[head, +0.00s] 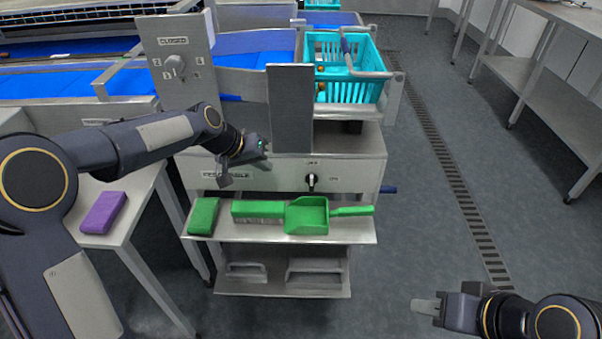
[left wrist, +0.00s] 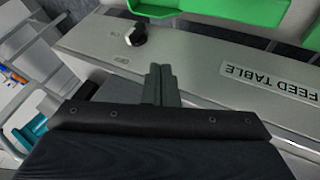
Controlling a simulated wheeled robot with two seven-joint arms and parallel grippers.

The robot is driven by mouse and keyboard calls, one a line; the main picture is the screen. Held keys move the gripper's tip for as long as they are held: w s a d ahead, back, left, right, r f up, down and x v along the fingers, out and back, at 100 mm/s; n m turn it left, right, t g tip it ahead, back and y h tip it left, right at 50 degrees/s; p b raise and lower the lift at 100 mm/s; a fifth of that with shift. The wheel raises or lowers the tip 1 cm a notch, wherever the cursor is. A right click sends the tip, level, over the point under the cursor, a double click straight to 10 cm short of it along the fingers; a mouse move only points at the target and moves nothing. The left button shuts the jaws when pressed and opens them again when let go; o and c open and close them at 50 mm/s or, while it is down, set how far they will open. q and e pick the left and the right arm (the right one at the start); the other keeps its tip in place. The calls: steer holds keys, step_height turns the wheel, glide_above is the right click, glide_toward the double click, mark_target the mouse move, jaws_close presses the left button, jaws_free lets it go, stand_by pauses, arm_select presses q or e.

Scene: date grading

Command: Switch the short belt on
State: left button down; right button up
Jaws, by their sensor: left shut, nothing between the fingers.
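My left gripper (head: 225,181) is shut and empty in front of the grey feed table front panel (head: 355,172). In the left wrist view its closed fingers (left wrist: 161,82) lie between the FEED TABLE label (left wrist: 270,82) and a black rotary knob (left wrist: 136,35), apart from the knob. This knob (head: 311,181) also shows in the head view, right of the gripper. My right gripper (head: 428,305) is at lower right, away from everything.
A green scoop (head: 307,215) and a green block (head: 203,216) lie on the shelf under the panel. A turquoise basket (head: 345,85) stands above, behind a grey upright plate (head: 290,108). A purple block (head: 104,212) lies on the left table. The floor at right is clear.

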mark_target(312, 183)
arm_select(q)
steer(key=b+x, duration=0.1)
steer(key=x, duration=0.9)
steer(key=shift+s, duration=0.1)
steer(key=d, duration=0.4)
